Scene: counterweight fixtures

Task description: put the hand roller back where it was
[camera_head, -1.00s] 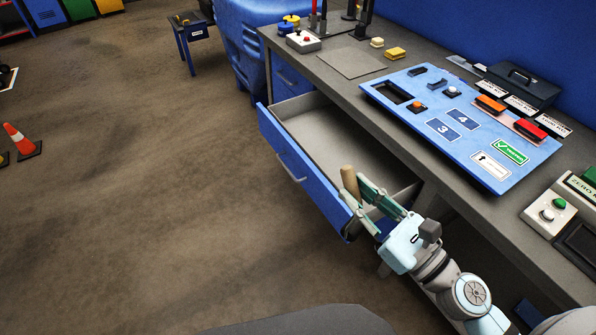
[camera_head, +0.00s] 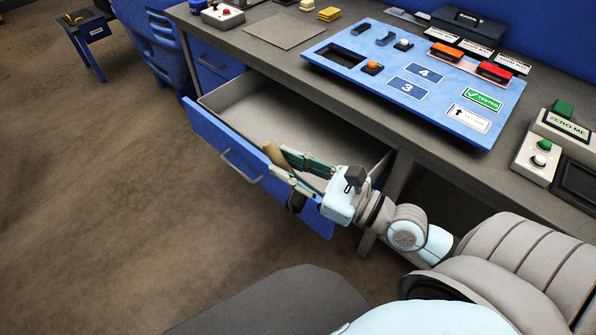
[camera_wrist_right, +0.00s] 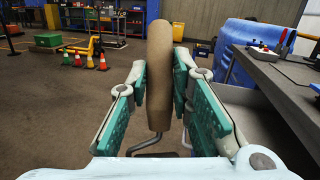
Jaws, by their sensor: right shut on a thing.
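The hand roller shows a tan wooden handle (camera_head: 272,152), standing up and tilted in the head view. In the right wrist view the handle (camera_wrist_right: 160,60) is upright between the fingers, with a bent metal rod (camera_wrist_right: 155,141) below it. My right gripper (camera_head: 281,161) is shut on this handle. It is at the front of the open blue drawer (camera_head: 213,137), near its right half. A dark part hangs below the fingers there; I cannot tell clearly what it is. My left gripper is not in view.
The drawer's visible inside (camera_head: 262,112) is bare. The grey workbench (camera_head: 228,43) holds a blue board (camera_head: 345,90), a dark toolbox (camera_head: 468,25), weight blocks and a button box (camera_head: 537,157). A bare grey mat (camera_head: 283,30) lies at the back left. Open floor lies left of the drawer.

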